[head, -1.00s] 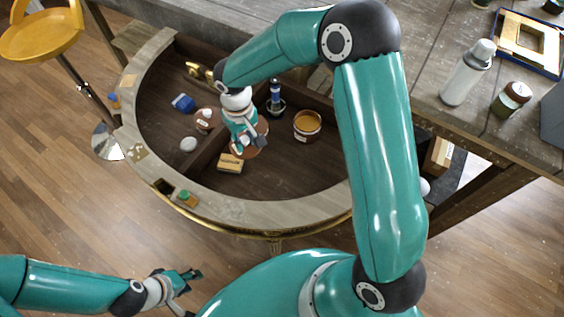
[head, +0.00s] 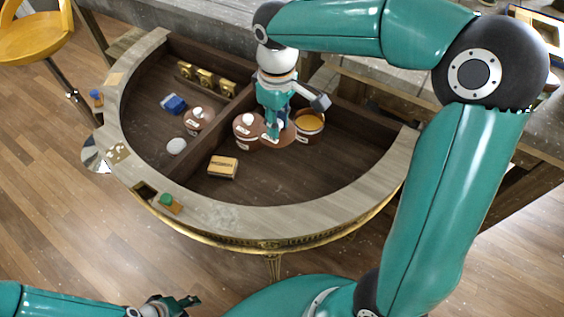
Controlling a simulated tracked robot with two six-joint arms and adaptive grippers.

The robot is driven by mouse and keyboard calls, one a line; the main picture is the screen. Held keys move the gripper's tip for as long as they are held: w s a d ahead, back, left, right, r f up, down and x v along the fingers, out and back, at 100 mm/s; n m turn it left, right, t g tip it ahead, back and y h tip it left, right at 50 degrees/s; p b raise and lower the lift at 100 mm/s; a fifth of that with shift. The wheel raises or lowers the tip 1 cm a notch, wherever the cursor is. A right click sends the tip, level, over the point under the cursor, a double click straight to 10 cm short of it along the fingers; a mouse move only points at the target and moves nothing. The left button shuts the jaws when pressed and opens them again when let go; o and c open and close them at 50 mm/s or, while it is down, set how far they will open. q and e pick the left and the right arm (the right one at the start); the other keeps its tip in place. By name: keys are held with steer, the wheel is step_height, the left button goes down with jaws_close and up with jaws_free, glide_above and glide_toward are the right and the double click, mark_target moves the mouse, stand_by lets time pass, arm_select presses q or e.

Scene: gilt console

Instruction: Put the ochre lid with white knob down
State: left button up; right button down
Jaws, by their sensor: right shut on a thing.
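My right gripper (head: 274,133) is shut on the ochre lid (head: 287,138), a flat brownish disc held low over the right part of the curved console. Its white knob is mostly hidden by the fingers. The lid appears between an open brown pot (head: 308,137) with ochre contents, on its right, and a brown pot with a white knob (head: 247,130), on its left. Whether the lid touches the floor of the console or either pot cannot be told. My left gripper (head: 184,306) is open and empty at the bottom edge, away from the console, partly cut off.
A wooden divider (head: 222,117) splits the console. Left of it are a lidded brown pot (head: 197,122), a blue block (head: 173,104), a white lump (head: 176,146) and gilt pieces (head: 204,78). A tan labelled box (head: 223,167) lies in front. The front right floor (head: 310,172) is clear.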

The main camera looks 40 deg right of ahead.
mark_target(278, 169)
step_height(278, 169, down, 15)
steer(key=shift+b, duration=0.65)
steer(key=shift+f, duration=0.15)
steer(key=c, duration=0.9)
jaws_free()
steer(key=shift+c, duration=0.2)
steer(key=shift+r, duration=0.3)
step_height(278, 169, up, 12)
steer(key=shift+f+p, duration=0.1)
steer(key=shift+p, duration=0.55)
